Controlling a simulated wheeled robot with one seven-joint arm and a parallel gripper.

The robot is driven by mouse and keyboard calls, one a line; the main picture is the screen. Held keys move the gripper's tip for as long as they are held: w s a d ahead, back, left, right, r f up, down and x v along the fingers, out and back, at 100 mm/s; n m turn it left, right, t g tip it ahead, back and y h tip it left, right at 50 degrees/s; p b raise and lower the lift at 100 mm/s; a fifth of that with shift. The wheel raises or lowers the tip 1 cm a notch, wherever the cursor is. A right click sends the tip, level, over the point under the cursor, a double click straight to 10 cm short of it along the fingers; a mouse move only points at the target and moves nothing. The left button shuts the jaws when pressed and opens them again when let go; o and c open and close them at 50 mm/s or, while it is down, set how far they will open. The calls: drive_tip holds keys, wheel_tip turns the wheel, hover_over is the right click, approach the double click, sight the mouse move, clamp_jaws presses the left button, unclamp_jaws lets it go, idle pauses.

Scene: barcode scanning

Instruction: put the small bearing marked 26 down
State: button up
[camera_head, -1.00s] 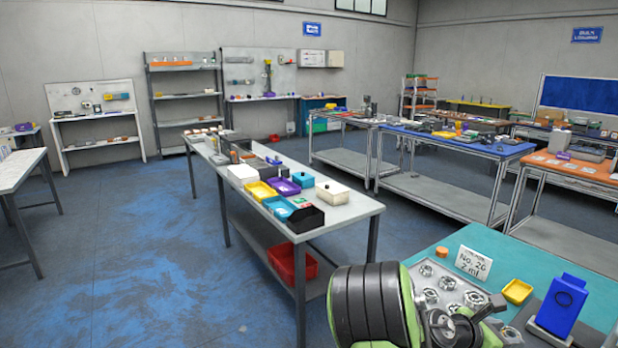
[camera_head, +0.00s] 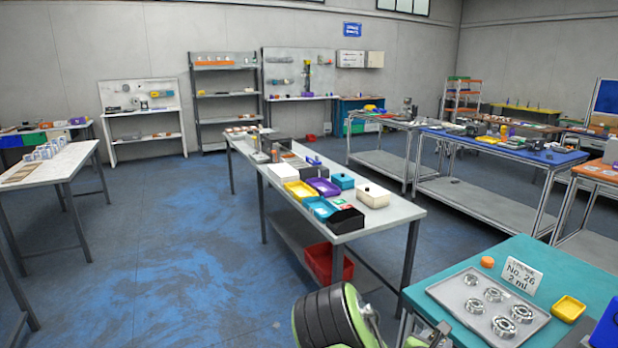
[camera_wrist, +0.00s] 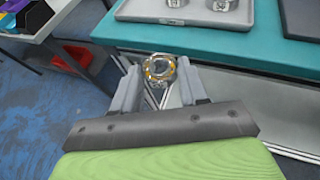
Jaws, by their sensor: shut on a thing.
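My gripper (camera_wrist: 160,88) is shut on the small bearing (camera_wrist: 160,70), a metal ring with yellowish balls, in the wrist view. The bearing is between the two fingertips, in the air beside the front edge of the teal table (camera_wrist: 255,62); its marking is too small to read. In the head view only part of my green and black arm shows at the bottom, and the fingertips and held bearing cannot be made out. A grey tray (camera_head: 455,284) with several bearings (camera_head: 502,326) lies on the teal table, next to a sign (camera_head: 522,277) reading "No. 26".
A yellow bin (camera_head: 568,308), an orange ball-like thing (camera_head: 487,262) and a blue stand (camera_head: 608,328) are on the teal table. A long grey table (camera_head: 392,215) with coloured bins stands at the centre, and a white-topped table (camera_head: 70,160) at the left. Blue floor lies open between them.

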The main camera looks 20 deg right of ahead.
drive_tip(key=w+a+f+n+t+y, duration=0.1)
drive_tip(key=w+a+f+n+y, duration=0.1)
drive_tip(key=a, duration=0.3)
drive_tip(key=w+a+f+n+t+y, duration=0.1)
drive_tip(key=w+a+f+n+t, duration=0.1)
drive_tip(key=a, duration=0.3)
drive_tip(key=w+a+f+n+t+y, duration=0.2)
drive_tip(key=a, duration=0.3)
drive_tip(key=shift+w+a+f+n+y, duration=0.15)
drive_tip(key=shift+n+y, duration=0.15)
drive_tip(key=a+n+y, duration=0.1)
drive_tip(key=a+y, duration=0.1)
drive_tip(key=a, duration=0.3)
drive_tip(key=a+f+n+t+y, duration=0.1)
drive_tip(key=a+n, duration=0.1)
drive_tip(key=a, duration=0.3)
drive_tip(key=s+a+f+n+y+p, duration=0.1)
drive_tip(key=a+y, duration=0.1)
drive_tip(key=a, duration=0.2)
drive_tip(key=shift+a+f+n+y, duration=0.15)
drive_tip(key=shift+a+n+y, duration=0.15)
drive_tip(key=shift+a+n, duration=0.1)
